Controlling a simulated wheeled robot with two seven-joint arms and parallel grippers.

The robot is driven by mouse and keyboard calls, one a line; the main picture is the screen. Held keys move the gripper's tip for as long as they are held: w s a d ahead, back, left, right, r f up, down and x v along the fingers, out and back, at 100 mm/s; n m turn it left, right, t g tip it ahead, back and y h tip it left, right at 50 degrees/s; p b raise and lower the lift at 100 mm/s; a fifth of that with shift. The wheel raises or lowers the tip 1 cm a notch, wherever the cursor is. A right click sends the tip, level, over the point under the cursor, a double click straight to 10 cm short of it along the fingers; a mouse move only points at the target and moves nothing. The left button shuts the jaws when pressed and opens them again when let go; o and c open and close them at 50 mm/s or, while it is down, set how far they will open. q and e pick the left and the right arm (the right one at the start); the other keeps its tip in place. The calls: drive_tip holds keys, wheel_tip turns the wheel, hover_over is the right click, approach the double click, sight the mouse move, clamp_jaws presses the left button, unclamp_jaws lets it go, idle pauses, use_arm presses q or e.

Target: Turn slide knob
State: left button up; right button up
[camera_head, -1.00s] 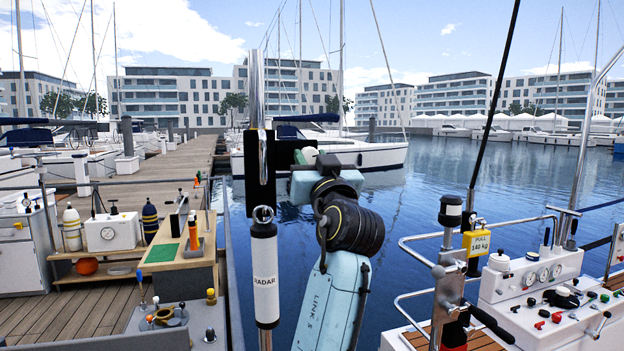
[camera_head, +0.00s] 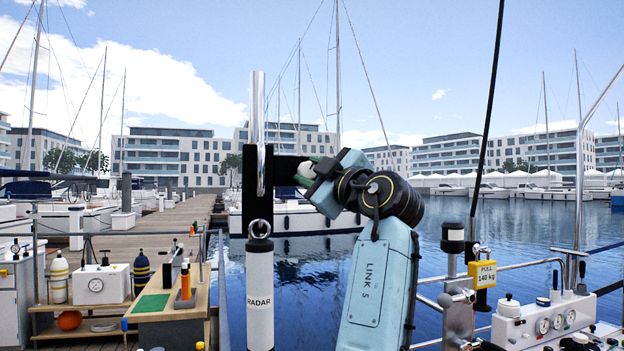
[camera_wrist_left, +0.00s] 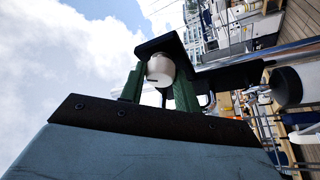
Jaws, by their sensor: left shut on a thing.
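A white slide knob (camera_head: 306,169) sits beside a black bracket (camera_head: 286,168) on an upright metal pole (camera_head: 257,110). My left gripper (camera_head: 311,171), with green fingers, is at the knob to the right of the pole. In the left wrist view the white knob (camera_wrist_left: 160,70) lies between the green fingers (camera_wrist_left: 158,86), under a black plate (camera_wrist_left: 168,45). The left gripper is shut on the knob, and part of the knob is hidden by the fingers. My right gripper is not in view.
A white cylinder marked RADAR (camera_head: 260,295) hangs below the bracket by a ring. A yellow PULL lock (camera_head: 482,273) and a railed console (camera_head: 545,325) stand at the right. A workbench (camera_head: 165,310) stands at the left. Water lies behind my arm.

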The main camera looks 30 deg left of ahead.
use_arm(q)
drive_tip(key=n, duration=0.1)
drive_tip(key=n+g, duration=0.1)
drive_tip(key=n+p, duration=0.1)
drive_tip(key=n, duration=0.1)
drive_tip(key=shift+r+h, duration=0.25)
drive_tip(key=shift+h, duration=0.15)
drive_tip(key=shift+n+g+h+p, duration=0.3)
drive_tip(key=shift+n+g+p, duration=0.2)
drive_tip(key=shift+n, duration=0.7)
drive_tip(key=o, duration=1)
drive_tip(key=shift+f, duration=0.1)
drive_tip(key=shift+d, duration=0.15)
drive_tip(key=b+v, duration=0.2)
drive_tip(key=v, duration=1.1)
drive_tip(key=shift+d, duration=0.15)
